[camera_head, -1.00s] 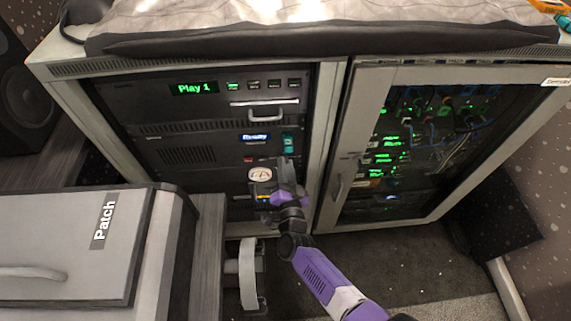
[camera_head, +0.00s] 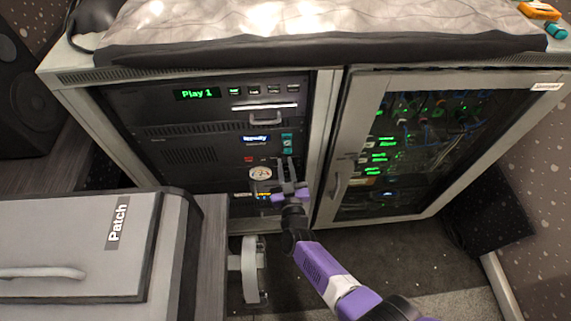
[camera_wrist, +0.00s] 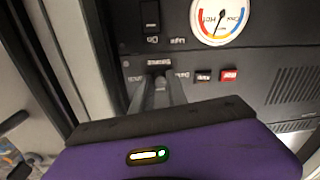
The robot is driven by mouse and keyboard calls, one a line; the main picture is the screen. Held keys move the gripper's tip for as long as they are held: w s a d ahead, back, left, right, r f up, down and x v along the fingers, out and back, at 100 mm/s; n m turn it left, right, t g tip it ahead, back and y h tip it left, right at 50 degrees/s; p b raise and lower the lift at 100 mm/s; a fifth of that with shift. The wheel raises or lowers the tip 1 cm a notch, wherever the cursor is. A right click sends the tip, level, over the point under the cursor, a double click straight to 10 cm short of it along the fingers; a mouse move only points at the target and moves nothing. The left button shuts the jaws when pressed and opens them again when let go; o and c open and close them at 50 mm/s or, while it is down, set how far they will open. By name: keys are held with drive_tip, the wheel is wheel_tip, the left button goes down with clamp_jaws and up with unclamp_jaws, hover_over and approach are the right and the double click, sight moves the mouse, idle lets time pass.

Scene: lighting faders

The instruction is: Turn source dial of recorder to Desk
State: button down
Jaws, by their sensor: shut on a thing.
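The recorder (camera_head: 200,156) is a black rack unit with a small blue display (camera_head: 255,139) and a red button (camera_head: 248,159). My gripper (camera_head: 286,162) reaches up to the right end of its lower edge; the two fingers straddle the source dial.
A round gauge (camera_head: 261,173) sits just left of my gripper; it also shows in the wrist view (camera_wrist: 222,16). A teal item (camera_head: 286,143) is above. A glass rack door (camera_head: 421,150) stands right. The Patch cabinet (camera_head: 150,205) and a grey handle (camera_head: 251,270) are near.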

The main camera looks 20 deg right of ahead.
drive_tip(key=shift+f+n, duration=0.1)
drive_tip(key=shift+n, duration=0.5)
drive_tip(key=c, duration=1.3)
unclamp_jaws()
drive_tip(key=shift+s, duration=0.1)
drive_tip(key=p+v, duration=0.3)
drive_tip(key=v, duration=0.4)
drive_tip(key=shift+s+a, duration=0.15)
drive_tip(key=shift+s, duration=0.15)
